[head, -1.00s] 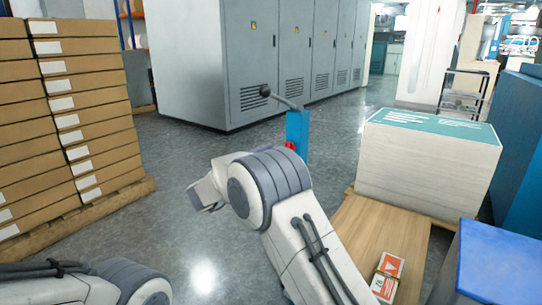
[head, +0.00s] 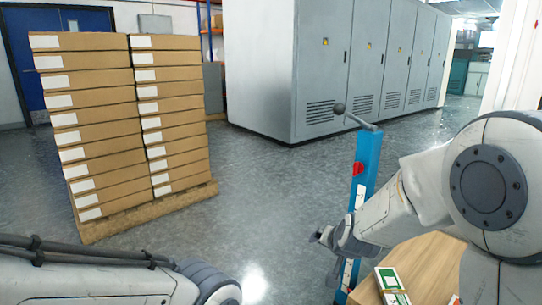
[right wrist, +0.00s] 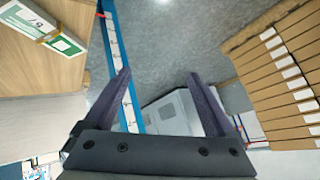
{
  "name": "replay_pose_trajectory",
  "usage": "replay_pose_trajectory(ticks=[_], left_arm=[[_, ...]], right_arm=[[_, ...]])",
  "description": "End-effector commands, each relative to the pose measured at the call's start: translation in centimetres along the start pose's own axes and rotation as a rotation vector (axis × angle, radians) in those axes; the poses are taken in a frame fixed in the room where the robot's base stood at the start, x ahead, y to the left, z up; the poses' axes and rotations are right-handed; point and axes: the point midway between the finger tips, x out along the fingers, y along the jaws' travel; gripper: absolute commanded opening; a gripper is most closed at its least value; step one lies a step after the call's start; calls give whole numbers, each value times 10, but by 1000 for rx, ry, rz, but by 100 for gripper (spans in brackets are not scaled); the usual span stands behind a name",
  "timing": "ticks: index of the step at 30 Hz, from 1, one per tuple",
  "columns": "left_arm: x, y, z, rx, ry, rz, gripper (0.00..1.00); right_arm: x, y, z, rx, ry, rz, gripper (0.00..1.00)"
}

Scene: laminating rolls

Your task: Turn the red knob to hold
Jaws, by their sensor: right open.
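The red knob (head: 358,168) sits on the front face of a slim blue post (head: 370,150) in the head view. A grey lever with a dark ball end (head: 340,108) tops the post. My right gripper (head: 322,240) is in front of the post, lower than the knob and apart from it. In the right wrist view its two dark fingers (right wrist: 158,75) are spread with nothing between them, and the blue post (right wrist: 113,40) runs behind the left finger. I cannot make out the knob clearly there. My left arm shows at the lower left, but its gripper is out of view.
A wooden table (head: 430,258) with a small green-and-white pack (head: 390,282) stands at the lower right, close to my right arm. Stacked cardboard boxes (head: 105,140) stand on a pallet at the left. Grey cabinets (head: 320,75) stand behind. The floor between is clear.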

Motion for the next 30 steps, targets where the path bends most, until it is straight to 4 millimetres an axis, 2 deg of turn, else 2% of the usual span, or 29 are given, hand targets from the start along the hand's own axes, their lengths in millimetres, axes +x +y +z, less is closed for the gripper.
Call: replay_pose_trajectory(ticks=[1, 6, 16, 18, 21, 30], left_arm=[[0, 0, 0, 0, 0, 0, 50], [0, 0, 0, 0, 0, 0, 50], [0, 0, 0, 0, 0, 0, 50], [-6, 0, 0, 0, 0, 0, 50], [-10, 1, 0, 0, 0, 0, 50], [-24, 2, -1, 0, 0, 0, 50]], right_arm=[[-11, 16, 22, -68, -73, 25, 90], [-40, 56, 76, -246, -266, 83, 90], [-92, 118, 146, -470, -536, 165, 90], [-102, 98, 149, -516, -549, 134, 90], [-116, 79, 158, -570, -576, 102, 90], [-168, 32, 190, -753, -669, 2, 90]])
